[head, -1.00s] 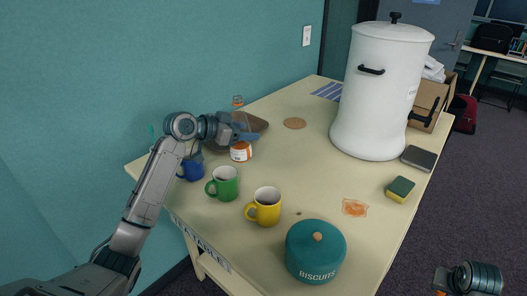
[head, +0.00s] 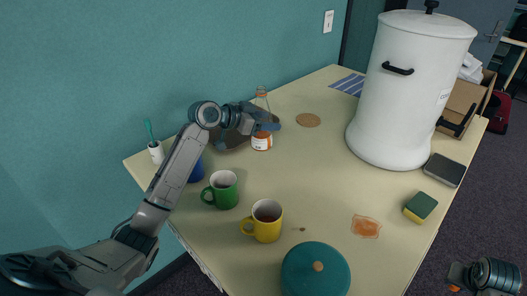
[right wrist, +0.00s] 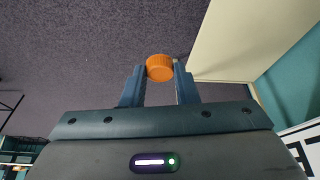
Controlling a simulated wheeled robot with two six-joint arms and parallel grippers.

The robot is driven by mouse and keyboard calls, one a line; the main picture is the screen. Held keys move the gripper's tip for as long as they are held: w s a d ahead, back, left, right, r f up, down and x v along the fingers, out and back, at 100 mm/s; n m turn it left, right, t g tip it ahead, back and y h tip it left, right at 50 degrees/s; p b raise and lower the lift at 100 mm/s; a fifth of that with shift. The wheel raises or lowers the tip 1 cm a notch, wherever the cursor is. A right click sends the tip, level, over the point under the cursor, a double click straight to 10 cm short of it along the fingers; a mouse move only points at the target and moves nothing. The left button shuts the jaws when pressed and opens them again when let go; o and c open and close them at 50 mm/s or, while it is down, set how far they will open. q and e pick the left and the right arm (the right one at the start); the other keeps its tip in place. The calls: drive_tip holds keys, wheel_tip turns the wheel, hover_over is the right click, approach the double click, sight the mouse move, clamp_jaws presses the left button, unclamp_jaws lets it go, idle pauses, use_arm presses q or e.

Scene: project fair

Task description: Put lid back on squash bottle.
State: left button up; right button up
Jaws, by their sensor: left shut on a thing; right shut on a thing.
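The squash bottle (head: 262,142), clear with an orange and white label, stands upright on the far left of the table in the head view. Its neck shows no lid. My left gripper (head: 266,122) is shut around the bottle's upper body, hiding part of it. In the right wrist view, my right gripper (right wrist: 160,83) is shut on the orange ridged lid (right wrist: 160,67), held at the fingertips over the dark carpet. In the head view, my right wrist is at the bottom right corner, beyond the table's edge, with a bit of orange beside it.
A green mug (head: 222,189), a yellow mug (head: 266,222) and a partly hidden blue mug (head: 196,172) stand in front of the bottle. A teal biscuit tin (head: 316,272) is nearer. A large white urn (head: 410,95) stands right. The table's middle is mostly clear, with an orange spill (head: 366,227).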

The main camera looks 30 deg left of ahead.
sight(265, 141)
use_arm(q)
wheel_tip(265, 141, down, 4)
drive_tip(key=shift+s+r+p, duration=0.1)
drive_tip(key=shift+r+p, duration=0.15)
drive_tip(key=shift+p, duration=0.1)
use_arm(e)
drive_tip(key=shift+r, duration=0.65)
use_arm(q)
drive_tip(key=shift+f, duration=0.1)
drive_tip(key=shift+f, duration=0.1)
wheel_tip(265, 141, down, 3)
drive_tip(key=shift+p, duration=0.5)
use_arm(e)
drive_tip(key=shift+r, duration=0.5)
use_arm(q)
drive_tip(key=shift+f, duration=0.25)
drive_tip(key=shift+f, duration=0.1)
